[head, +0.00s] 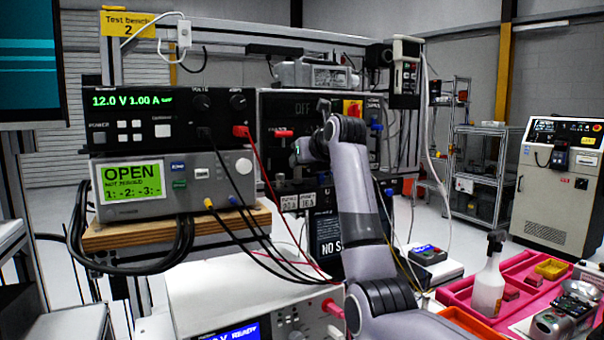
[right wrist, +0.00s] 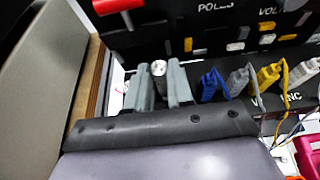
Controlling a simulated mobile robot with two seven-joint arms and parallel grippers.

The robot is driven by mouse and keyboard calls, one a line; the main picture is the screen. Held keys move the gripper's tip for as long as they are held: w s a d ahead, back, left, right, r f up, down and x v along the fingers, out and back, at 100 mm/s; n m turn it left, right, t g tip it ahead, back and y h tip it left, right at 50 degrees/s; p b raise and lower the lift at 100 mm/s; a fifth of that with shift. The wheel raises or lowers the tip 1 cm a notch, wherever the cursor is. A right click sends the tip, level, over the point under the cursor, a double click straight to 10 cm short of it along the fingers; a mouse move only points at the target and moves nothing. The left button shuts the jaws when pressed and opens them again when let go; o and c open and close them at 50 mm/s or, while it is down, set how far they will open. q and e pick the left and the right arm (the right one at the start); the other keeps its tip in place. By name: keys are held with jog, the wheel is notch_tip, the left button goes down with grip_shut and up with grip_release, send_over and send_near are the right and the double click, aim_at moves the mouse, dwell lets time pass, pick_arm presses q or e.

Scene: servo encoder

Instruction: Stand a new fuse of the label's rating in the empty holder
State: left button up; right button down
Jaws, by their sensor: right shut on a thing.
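My right gripper (right wrist: 161,78) shows in the right wrist view with its two grey fingers closed on a small dark cylinder with a bright metal end, a fuse (right wrist: 159,67) by its look. The fuse stands out between the fingertips, in front of a dark panel. In the head view my right arm reaches up to the dark equipment panel (head: 283,108), and its wrist hides the fingers and fuse. Small white labels (head: 299,201) sit below the panel, seemingly marked 20 A and 10 A. I cannot make out the empty holder. My left gripper is not in view.
A power supply (head: 180,115) and a grey tester with a green OPEN screen (head: 132,178) stand at left, with black and red leads hanging. Blue, grey and yellow plugs (right wrist: 270,75) crowd the fingers' right. A pink tray (head: 520,270) with a spray bottle (head: 489,275) lies at right.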

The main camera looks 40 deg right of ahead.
aim_at(300, 174)
jog(key=shift+f, duration=1.4)
jog(key=shift+f, duration=0.1)
jog(key=c, duration=1)
grip_release()
jog(key=b+v, duration=0.2)
jog(key=v, duration=1)
